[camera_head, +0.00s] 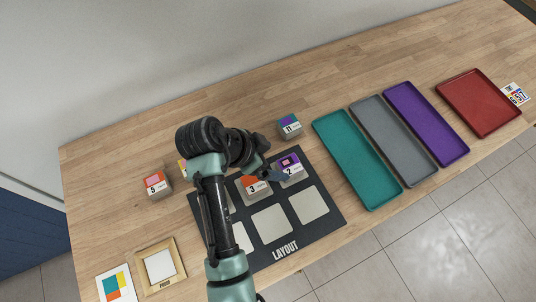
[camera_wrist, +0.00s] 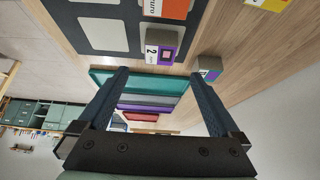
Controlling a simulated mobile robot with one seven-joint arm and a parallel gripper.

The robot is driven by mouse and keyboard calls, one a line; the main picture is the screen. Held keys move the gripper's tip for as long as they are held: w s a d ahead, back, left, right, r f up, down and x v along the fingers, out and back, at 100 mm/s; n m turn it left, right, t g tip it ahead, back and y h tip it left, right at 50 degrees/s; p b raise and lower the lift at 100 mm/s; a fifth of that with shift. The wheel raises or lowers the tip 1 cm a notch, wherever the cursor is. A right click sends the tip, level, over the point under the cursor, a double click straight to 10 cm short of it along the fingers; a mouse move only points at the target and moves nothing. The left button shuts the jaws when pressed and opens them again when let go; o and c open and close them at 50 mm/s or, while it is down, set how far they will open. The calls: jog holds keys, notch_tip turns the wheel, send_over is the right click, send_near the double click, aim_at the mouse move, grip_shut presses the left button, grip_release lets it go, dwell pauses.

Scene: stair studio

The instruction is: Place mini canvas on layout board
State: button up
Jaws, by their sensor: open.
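The dark layout board (camera_head: 325,221) lies on the table with pale squares in two rows; my arm hides its left part. A mini canvas block with a purple top, marked 2 (camera_head: 292,169), sits on the board's back right square. An orange-topped block marked 3 (camera_head: 254,189) sits on the square to its left. My gripper (camera_head: 277,174) is open beside block 2, low over the board's back edge. In the wrist view block 2 (camera_wrist: 160,47) appears just past the open fingertips (camera_wrist: 160,78), with nothing held between the fingers.
Off the board stand block 11 (camera_head: 290,127), block 5 (camera_head: 157,184) and a yellow block (camera_head: 183,167) partly behind my arm. Teal (camera_head: 357,160), grey (camera_head: 394,140), purple (camera_head: 427,122) and red (camera_head: 479,102) trays lie right. A wooden frame (camera_head: 143,264) lies front left.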

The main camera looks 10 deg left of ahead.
jog(key=w+r+n+t+y, duration=0.15)
jog(key=w+r+t, duration=0.25)
jog(key=r, duration=0.6)
jog(key=w+r+n+t+y, duration=0.1)
jog(key=w+r+n+t, duration=0.2)
jog(key=r, duration=0.6)
jog(key=w+r+t+y, duration=0.2)
jog(key=w+r+t, duration=0.25)
jog(key=r, duration=0.55)
notch_tip(320, 180, up, 16)
jog(key=s+d+n+t, duration=0.1)
jog(key=s+n+t, duration=0.15)
jog(key=t, duration=0.25)
jog(key=s+d+r+n+t, duration=0.3)
jog(key=s+r+t, duration=0.4)
jog(key=s+r, duration=0.6)
notch_tip(320, 180, up, 4)
jog(key=shift+d+r+n+y, duration=0.1)
jog(key=shift+d+n+y, duration=0.1)
jog(key=shift+n+y, duration=0.25)
jog(key=shift+s+a, duration=0.1)
